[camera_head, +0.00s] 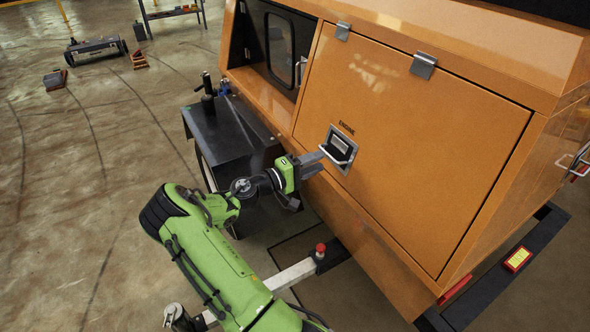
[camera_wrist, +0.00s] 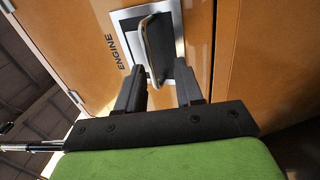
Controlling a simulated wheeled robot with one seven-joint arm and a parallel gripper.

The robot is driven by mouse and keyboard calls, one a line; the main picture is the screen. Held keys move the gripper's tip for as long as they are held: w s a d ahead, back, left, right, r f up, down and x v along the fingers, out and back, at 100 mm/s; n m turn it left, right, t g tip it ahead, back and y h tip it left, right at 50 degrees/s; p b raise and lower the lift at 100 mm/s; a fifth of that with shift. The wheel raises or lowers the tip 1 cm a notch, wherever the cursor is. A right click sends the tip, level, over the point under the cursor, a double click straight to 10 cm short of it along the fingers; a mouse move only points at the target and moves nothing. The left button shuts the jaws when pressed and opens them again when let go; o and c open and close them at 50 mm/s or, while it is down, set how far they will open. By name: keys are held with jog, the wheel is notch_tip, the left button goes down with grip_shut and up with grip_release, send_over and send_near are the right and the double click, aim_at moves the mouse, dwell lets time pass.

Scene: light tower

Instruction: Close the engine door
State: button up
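The orange engine door (camera_head: 415,130) is on the side of the orange light tower and hangs from two metal hinges on its top edge. It looks flush or nearly flush with its frame; I cannot tell if it is latched. Its silver handle (camera_head: 336,154) sits in a square recessed plate at the door's left, beside the word ENGINE. My gripper (camera_head: 319,160) is just left of the handle. In the wrist view, the gripper (camera_wrist: 160,78) has its fingers apart and the handle (camera_wrist: 145,50) stands just beyond the fingertips, nearer the left finger. Contact is unclear.
A dark box (camera_head: 225,135) with a jack beside it stands left of the tower. An open compartment (camera_head: 278,45) is left of the door. The floor at left is mostly clear.

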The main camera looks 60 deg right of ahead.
jog(key=p+v, duration=0.2)
jog(key=v, duration=1.1)
jog(key=shift+a, duration=0.25)
jog(key=shift+w, duration=0.1)
jog(key=s+a+r+t+y, duration=0.1)
jog(key=a+r+t+y, duration=0.25)
jog(key=a+y, duration=0.35)
jog(key=s+a+r+t+y, duration=0.25)
jog(key=a+t+y, duration=0.25)
jog(key=a, duration=0.5)
jog(key=s+a+r+n+t+y, duration=0.25)
jog(key=s+a+r, duration=0.2)
jog(key=a, duration=0.25)
jog(key=s+a+r+n+t+y, duration=0.2)
jog(key=s+a+r+n+t, duration=0.15)
jog(key=s+a, duration=0.35)
notch_tip(320, 180, up, 13)
jog(key=w+p, duration=0.1)
jog(key=p, duration=1.1)
jog(key=shift+w+a+f, duration=0.2)
jog(key=shift+w, duration=0.2)
